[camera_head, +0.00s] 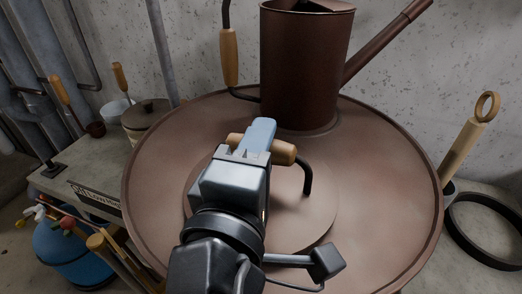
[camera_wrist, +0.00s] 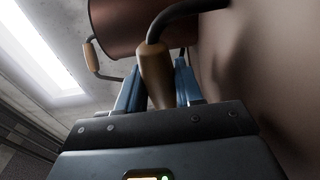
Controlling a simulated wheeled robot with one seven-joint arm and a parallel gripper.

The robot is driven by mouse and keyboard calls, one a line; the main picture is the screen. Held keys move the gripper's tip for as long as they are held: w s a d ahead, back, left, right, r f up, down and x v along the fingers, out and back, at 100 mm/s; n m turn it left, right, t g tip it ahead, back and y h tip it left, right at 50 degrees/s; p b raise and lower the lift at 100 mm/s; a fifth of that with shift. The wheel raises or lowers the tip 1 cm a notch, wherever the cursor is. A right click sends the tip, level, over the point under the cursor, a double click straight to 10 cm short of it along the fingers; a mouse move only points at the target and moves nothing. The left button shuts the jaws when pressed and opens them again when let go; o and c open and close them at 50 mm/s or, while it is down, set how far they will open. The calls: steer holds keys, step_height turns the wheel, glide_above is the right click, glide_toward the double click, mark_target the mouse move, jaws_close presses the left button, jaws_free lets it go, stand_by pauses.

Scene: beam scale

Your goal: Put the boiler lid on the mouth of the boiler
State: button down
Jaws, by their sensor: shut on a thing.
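The boiler lid (camera_head: 310,218) is a brown round plate with a wooden handle (camera_head: 282,153) on a dark bent bracket. It lies in line with the middle of the wide brown round top of the boiler (camera_head: 408,205). I cannot tell whether it rests on the mouth or hangs just above it, as the mouth is hidden. My gripper (camera_head: 258,143) is shut around the wooden handle from the near side. In the wrist view the handle (camera_wrist: 155,72) sits between the two blue fingers (camera_wrist: 158,85), and a brown surface fills the right side.
A brown cylinder (camera_head: 298,70) with a slanting pipe (camera_head: 385,45) and a wooden side handle (camera_head: 229,58) stands just behind the lid. At left are a table (camera_head: 75,172) with pots and a blue tank (camera_head: 70,255). A wooden-handled tool (camera_head: 465,150) and black ring (camera_head: 455,235) are at right.

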steer(key=shift+r, duration=0.1)
steer(key=shift+f, duration=0.6)
steer(key=c, duration=0.7)
jaws_free()
steer(key=shift+c, duration=0.2)
steer(key=shift+s+a+r, duration=0.1)
steer(key=shift+s+r, duration=0.05)
steer(key=shift+r, duration=0.5)
steer(key=b+v, duration=0.1)
steer(key=v, duration=1)
steer(key=shift+s+b, duration=0.3)
steer(key=shift+s, duration=0.05)
